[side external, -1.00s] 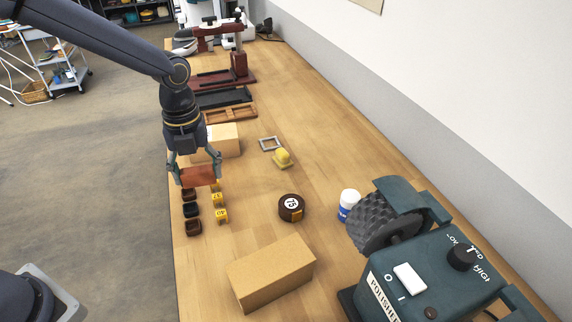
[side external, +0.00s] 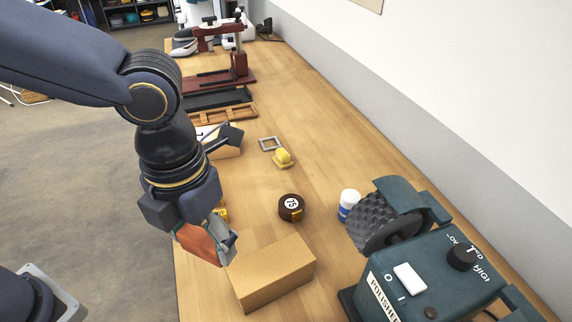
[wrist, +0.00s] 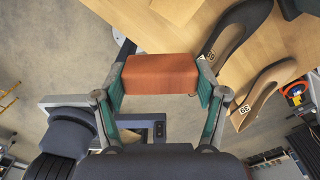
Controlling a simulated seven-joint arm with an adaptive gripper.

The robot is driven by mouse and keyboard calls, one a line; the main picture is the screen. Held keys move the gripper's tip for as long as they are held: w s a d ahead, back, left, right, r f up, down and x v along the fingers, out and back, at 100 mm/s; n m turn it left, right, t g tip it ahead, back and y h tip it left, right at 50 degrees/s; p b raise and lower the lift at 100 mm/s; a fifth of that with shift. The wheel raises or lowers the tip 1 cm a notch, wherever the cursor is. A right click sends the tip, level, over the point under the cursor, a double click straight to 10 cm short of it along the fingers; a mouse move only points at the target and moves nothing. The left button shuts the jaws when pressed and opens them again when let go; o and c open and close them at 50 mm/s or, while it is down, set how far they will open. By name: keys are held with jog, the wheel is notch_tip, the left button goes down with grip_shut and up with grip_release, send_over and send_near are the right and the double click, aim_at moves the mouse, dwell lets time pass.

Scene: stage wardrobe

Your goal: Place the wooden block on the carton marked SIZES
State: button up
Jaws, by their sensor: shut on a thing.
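The reddish-brown wooden block (wrist: 160,74) is held crosswise between the fingers of my gripper (wrist: 160,84) in the wrist view. In the side view my gripper (side external: 208,240), shut on the block (side external: 198,244), hangs tilted just left of the near plain carton (side external: 272,274). The block appears raised and near the table's left edge; whether it touches anything I cannot tell. I can read no SIZES mark on either carton.
A green polisher (side external: 430,275) stands at the front right, with a white bottle (side external: 348,204) beside it.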

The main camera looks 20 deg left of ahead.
jog(key=w+d+f, duration=0.2)
jog(key=w+d, duration=0.1)
jog(key=w, duration=0.1)
send_over(271, 263)
notch_tip(271, 263, down, 6)
jog(key=shift+s+a+r, duration=0.1)
jog(key=shift+a+r, duration=0.05)
jog(key=shift+r, duration=0.05)
jog(key=shift+f, duration=1.75)
jog(key=o, duration=1)
jog(key=shift+f, duration=0.15)
